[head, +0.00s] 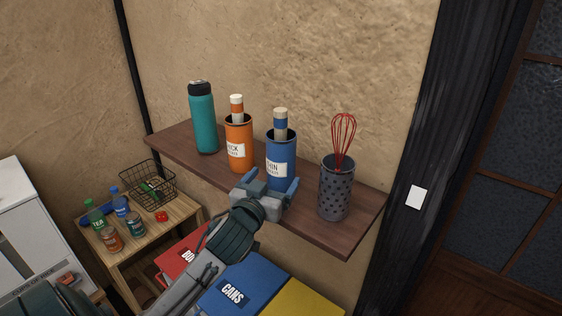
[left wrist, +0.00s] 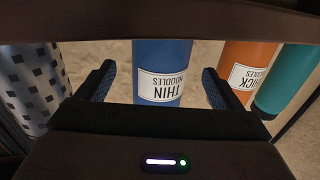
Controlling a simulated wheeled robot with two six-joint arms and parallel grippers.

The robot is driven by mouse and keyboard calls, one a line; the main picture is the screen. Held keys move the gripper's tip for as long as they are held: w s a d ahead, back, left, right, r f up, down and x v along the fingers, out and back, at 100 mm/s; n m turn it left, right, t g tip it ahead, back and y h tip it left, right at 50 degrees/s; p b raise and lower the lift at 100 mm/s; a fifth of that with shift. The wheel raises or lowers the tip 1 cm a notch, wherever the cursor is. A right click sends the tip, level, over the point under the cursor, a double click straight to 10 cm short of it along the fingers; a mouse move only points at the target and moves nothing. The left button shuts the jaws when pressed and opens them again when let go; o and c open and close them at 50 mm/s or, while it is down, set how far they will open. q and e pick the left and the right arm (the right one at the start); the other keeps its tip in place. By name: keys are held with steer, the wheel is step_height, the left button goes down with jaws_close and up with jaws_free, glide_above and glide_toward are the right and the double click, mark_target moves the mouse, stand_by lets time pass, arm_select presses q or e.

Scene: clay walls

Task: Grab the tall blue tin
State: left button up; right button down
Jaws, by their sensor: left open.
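The tall blue tin (head: 281,153) stands upright on a brown wall shelf (head: 341,239), with a white label and a blue-banded, pale-topped thing sticking out of its top. My left gripper (head: 269,190) is in front of its lower part, open. In the left wrist view the blue tin (left wrist: 161,60) shows upside down between the two fingers, its label reading "THIN NOODLES". The left gripper (left wrist: 160,88) has a finger on each side, with gaps to the tin. Whether the tin lies fully between the fingertips I cannot tell. My right gripper is not in view.
An orange tin (head: 239,150) and a teal bottle (head: 203,122) stand left of the blue tin. A dark perforated holder (head: 336,193) with a red whisk (head: 343,139) stands close on its right. Below are coloured bins (head: 252,284) and a small wooden table (head: 180,219).

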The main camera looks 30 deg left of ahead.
mark_target(275, 175)
arm_select(q)
steer(key=w+p, duration=0.1)
steer(key=w, duration=0.1)
steer(key=w+a+p, duration=0.1)
steer(key=w, duration=0.1)
steer(key=shift+w+r+p, duration=0.15)
steer(key=shift+w+p, duration=0.05)
steer(key=shift+p, duration=0.2)
steer(key=shift+w, duration=0.3)
steer(key=shift+w+a+f, duration=0.1)
steer(key=shift+w+f, duration=0.15)
steer(key=shift+w, duration=0.1)
steer(key=c, duration=1.1)
steer(key=shift+r, duration=0.1)
